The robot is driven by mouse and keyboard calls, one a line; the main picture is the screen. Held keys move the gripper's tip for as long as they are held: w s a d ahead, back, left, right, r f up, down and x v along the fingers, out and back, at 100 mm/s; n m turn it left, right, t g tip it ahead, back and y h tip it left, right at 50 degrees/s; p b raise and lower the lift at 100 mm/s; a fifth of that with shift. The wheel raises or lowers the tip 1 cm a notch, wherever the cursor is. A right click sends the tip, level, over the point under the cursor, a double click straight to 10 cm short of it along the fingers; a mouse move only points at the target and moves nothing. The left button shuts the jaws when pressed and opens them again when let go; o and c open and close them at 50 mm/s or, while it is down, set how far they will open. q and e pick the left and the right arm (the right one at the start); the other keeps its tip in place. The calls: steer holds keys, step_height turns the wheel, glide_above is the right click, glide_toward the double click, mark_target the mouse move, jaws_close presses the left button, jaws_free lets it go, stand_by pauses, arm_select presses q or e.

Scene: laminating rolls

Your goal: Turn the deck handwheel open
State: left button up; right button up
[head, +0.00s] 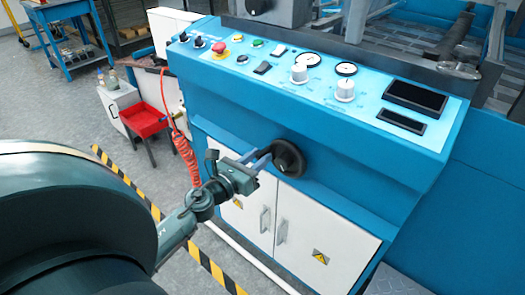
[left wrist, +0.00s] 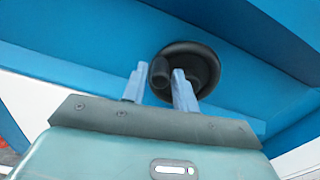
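The handwheel (head: 291,158) is a black wheel on the front of the blue machine, above the white cabinet doors. In the left wrist view the handwheel (left wrist: 202,62) fills the upper middle, with a stubby black handle (left wrist: 159,73) standing out toward me on its left side. My left gripper (head: 260,158) is just left of the wheel, its two grey-blue fingers pointing at it. In the left wrist view the gripper (left wrist: 158,84) has its fingers apart, with the handle between them. I cannot tell whether either finger touches it. My right gripper is not in view.
The machine's control panel (head: 375,97) with knobs, gauges and buttons lies above the wheel. White cabinet doors (head: 322,240) are below. Striped floor tape (head: 141,190) runs below my arm.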

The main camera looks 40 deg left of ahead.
arm_select(q)
steer(key=shift+w+d, duration=0.1)
steer(key=shift+w, duration=0.95)
jaws_close()
steer(key=shift+f, duration=0.1)
